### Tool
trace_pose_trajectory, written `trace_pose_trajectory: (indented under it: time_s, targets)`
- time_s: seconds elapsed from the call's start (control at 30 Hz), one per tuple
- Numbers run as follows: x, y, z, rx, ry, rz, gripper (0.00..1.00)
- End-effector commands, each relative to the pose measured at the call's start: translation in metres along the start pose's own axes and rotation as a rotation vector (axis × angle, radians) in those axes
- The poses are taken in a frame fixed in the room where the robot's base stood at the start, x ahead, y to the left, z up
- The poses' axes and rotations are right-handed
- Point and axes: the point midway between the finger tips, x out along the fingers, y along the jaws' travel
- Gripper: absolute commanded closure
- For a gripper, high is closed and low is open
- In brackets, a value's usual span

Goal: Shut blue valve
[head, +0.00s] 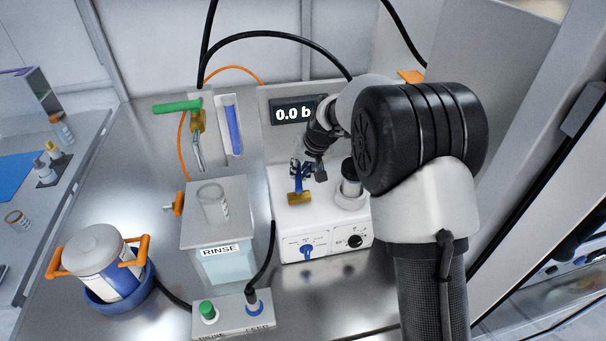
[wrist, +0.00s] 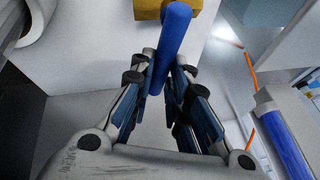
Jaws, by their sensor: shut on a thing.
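The blue valve has a blue lever (head: 297,182) on a brass body (head: 300,198), on top of the white unit. In the wrist view the lever (wrist: 173,38) runs down from the brass body (wrist: 199,7) to between my fingers. My gripper (head: 301,166) is at the lever's end away from the brass body. In the wrist view my gripper (wrist: 163,88) is closed on that end, with one finger on each side. In the head view my fingers partly cover the lever's far end.
The white unit (head: 328,216) has a blue knob (head: 307,250) and a display reading "0.0 b" (head: 293,113). A black-capped post (head: 350,172) stands close right of the valve. A green-handled valve (head: 178,106), a blue tube (head: 233,128) and a RINSE tank (head: 222,265) are left.

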Motion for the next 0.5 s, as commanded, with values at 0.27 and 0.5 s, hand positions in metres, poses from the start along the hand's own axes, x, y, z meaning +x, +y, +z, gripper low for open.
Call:
trace_pose_trajectory:
  time_s: [0.27, 0.5]
  targets:
    - [0.0034, -0.0079, 0.0006, -0.159, -0.044, -0.066, 1.00]
    - [0.0021, -0.0090, 0.0006, -0.169, -0.048, -0.069, 1.00]
